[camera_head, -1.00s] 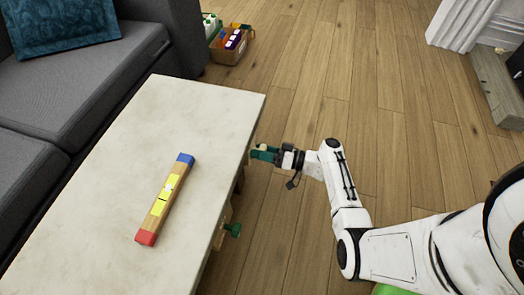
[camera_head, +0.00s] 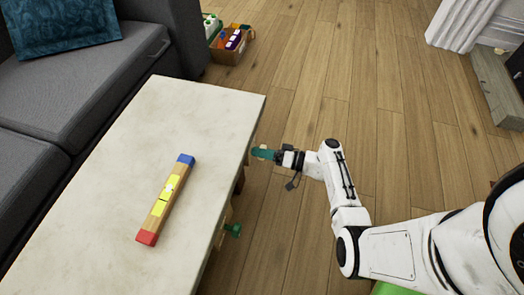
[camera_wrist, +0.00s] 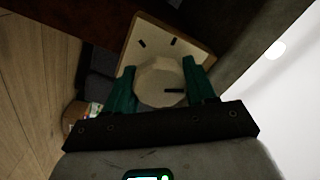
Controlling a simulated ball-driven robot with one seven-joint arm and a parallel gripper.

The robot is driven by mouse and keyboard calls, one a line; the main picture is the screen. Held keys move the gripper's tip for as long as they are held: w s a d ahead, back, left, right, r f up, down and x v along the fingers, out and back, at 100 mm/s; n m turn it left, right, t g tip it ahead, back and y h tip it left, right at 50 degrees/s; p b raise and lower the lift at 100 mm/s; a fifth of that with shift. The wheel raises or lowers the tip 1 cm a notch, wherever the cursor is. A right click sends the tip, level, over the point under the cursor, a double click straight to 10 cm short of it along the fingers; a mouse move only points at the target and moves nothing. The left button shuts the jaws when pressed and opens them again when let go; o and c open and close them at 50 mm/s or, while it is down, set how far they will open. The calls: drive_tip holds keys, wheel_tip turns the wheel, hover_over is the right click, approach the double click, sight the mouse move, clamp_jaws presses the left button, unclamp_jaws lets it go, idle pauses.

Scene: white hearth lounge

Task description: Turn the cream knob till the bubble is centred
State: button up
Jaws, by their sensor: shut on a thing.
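My gripper (camera_head: 262,153) is at the table's right side, its teal fingers shut on the cream knob (camera_wrist: 158,82). In the wrist view the knob sits between the two fingertips (camera_wrist: 162,84), with a dark mark pointing right. Behind it is a pale square plate (camera_wrist: 146,36) with dark ticks. In the head view the fingers mostly hide this knob. A wooden level (camera_head: 153,219) with a blue end and a red end lies on the table. Its yellow vial (camera_head: 161,202) shows a small pale spot, seemingly towards the blue end; the exact bubble position is too small to judge.
The pale-topped table (camera_head: 100,215) fills the left middle. A green knob (camera_head: 233,230) sticks out from the same table side, nearer me. A grey sofa (camera_head: 60,95) stands to the left, and a box of coloured things (camera_head: 232,45) behind. The wooden floor (camera_head: 330,80) is clear.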

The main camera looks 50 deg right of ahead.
drive_tip(key=m+p, duration=0.1)
drive_tip(key=m, duration=0.4)
drive_tip(key=shift+m, duration=0.3)
idle(0.4)
drive_tip(key=o, duration=1)
drive_tip(key=shift+s, duration=0.1)
drive_tip(key=p+v, duration=0.1)
drive_tip(key=v, duration=0.9)
drive_tip(key=shift+s+d, duration=0.2)
drive_tip(key=shift+s, duration=0.05)
drive_tip(key=shift+a, duration=0.1)
